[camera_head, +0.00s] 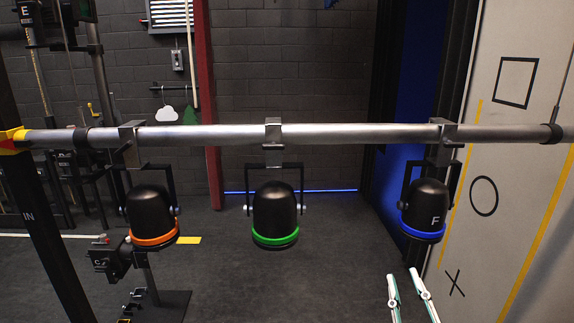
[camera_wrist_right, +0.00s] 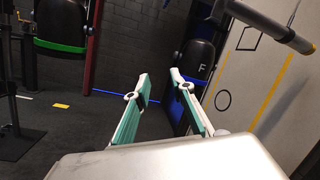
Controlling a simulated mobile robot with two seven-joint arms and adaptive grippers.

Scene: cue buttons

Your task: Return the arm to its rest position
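My right gripper (camera_head: 407,284) shows at the lower right of the head view, below the lamp with the blue ring (camera_head: 425,208). Its two white and green fingers stand apart with nothing between them. In the right wrist view the gripper (camera_wrist_right: 160,88) points towards the blue-ringed lamp (camera_wrist_right: 199,62), apart from it as far as I can tell. A lamp with a green ring (camera_head: 275,212) hangs in the middle and one with an orange ring (camera_head: 151,213) hangs at the left. My left gripper is not in view.
A metal bar (camera_head: 350,134) runs across the view and carries the three lamps. A pale panel (camera_head: 500,160) with a square, a circle and a cross stands at the right. A dark stand (camera_head: 160,303) is at the lower left. Dark floor (camera_head: 320,270) is clear in the middle.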

